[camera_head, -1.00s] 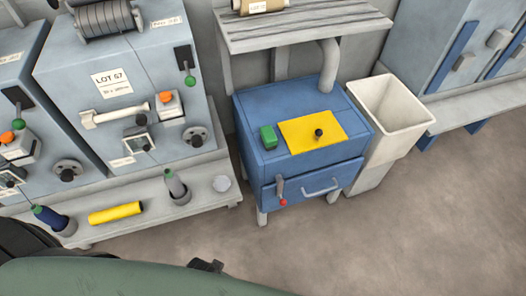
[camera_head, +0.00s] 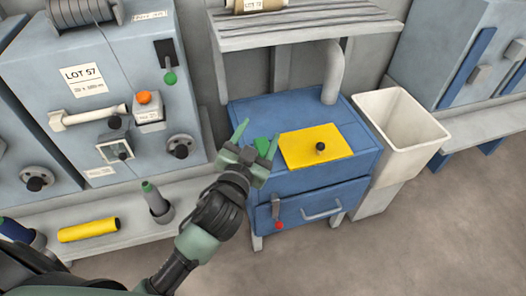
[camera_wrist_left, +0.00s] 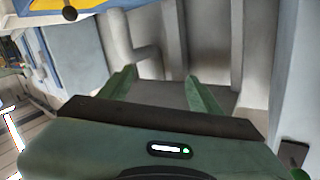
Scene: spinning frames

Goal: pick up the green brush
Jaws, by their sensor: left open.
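My right gripper is not in view.
The blue cabinet (camera_head: 345,195) has a drawer handle and a red-knobbed lever in front. A black knob (camera_head: 320,147) stands on the yellow sheet. A grey slatted shelf (camera_head: 300,32) hangs above. A white bin (camera_head: 402,120) stands right. Grey machines and a yellow roll (camera_head: 88,230) are left.

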